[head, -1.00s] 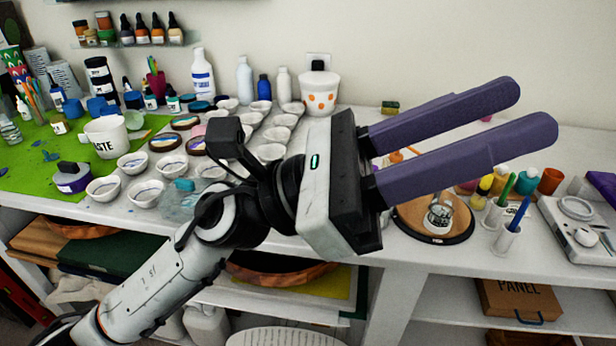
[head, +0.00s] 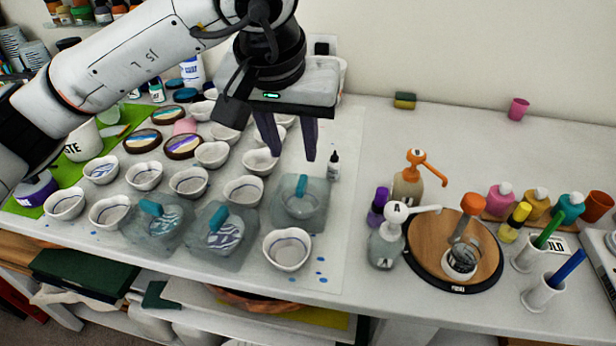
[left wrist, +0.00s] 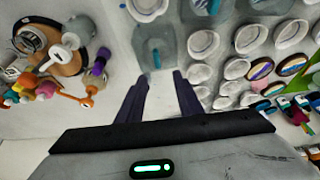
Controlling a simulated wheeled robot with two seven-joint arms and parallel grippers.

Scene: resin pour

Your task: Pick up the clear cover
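Three clear covers with teal handles sit at the front of the table among the white bowls. The right one (head: 312,219) has a pale round shape showing through it. The middle one (head: 217,252) and left one (head: 155,240) show blue-patterned shapes beneath. My left gripper (head: 293,157) points down, open and empty, above and behind the right cover, apart from it. In the left wrist view that cover (left wrist: 144,42) lies beyond the open fingertips (left wrist: 158,78). My right gripper is not in view.
White bowls (head: 288,249) crowd around the covers. A small dropper bottle (head: 334,167) stands close to the fingers. Pump bottles (head: 386,248) and a round wooden board (head: 425,240) with a cup are to the right.

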